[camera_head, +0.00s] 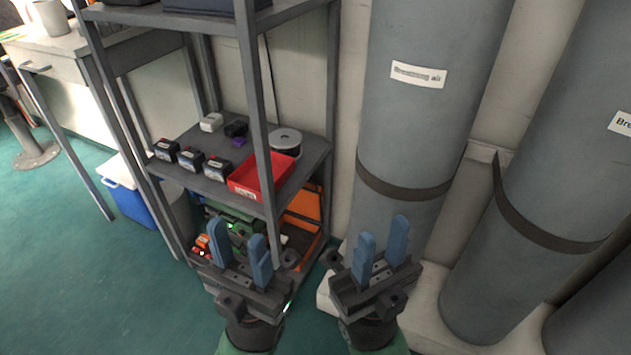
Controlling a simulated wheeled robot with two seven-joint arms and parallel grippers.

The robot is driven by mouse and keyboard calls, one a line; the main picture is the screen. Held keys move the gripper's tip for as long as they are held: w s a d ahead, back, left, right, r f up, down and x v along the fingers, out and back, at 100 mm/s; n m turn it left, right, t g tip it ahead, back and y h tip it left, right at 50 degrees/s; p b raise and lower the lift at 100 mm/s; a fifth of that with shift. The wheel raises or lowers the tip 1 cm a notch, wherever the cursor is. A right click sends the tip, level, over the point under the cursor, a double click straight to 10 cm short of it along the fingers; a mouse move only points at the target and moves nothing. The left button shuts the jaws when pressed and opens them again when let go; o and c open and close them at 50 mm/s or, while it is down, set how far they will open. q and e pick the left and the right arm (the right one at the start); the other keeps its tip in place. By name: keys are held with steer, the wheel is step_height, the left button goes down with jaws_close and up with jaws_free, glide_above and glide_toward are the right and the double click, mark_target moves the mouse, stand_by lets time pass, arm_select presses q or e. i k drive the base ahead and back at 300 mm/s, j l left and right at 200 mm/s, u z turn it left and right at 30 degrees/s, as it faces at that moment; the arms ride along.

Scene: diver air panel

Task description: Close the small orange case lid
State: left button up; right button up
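The small orange case (303,250) stands on the bottom shelf of the grey rack. Its orange lid (305,203) appears raised at the back, so the case looks open. My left gripper (239,240) is open and empty, in front of the bottom shelf and left of the case in the picture. My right gripper (383,232) is open and empty, right of the rack and in front of a grey cylinder.
The grey rack's middle shelf (221,191) holds a red tray (264,174), a reel (285,141) and several small boxes. Green and orange items crowd the bottom shelf's left side. Large grey cylinders (420,110) stand at right. A blue cooler (127,198) sits at left. Green floor (100,290) is clear at front left.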

mark_target(309, 204)
steer(key=j+z, duration=0.35)
steer(key=i+j+z, duration=0.1)
steer(key=z, duration=0.3)
steer(key=j+z, duration=0.35)
steer(key=j, duration=0.45)
steer(key=k+j+z, duration=0.15)
steer(key=j, duration=0.75)
steer(key=k+j+z, duration=0.1)
steer(key=j, duration=0.35)
steer(key=k+j+z, duration=0.1)
steer(key=j, duration=0.35)
steer(key=k+j, duration=0.1)
steer(key=j, duration=0.35)
steer(key=z, duration=0.05)
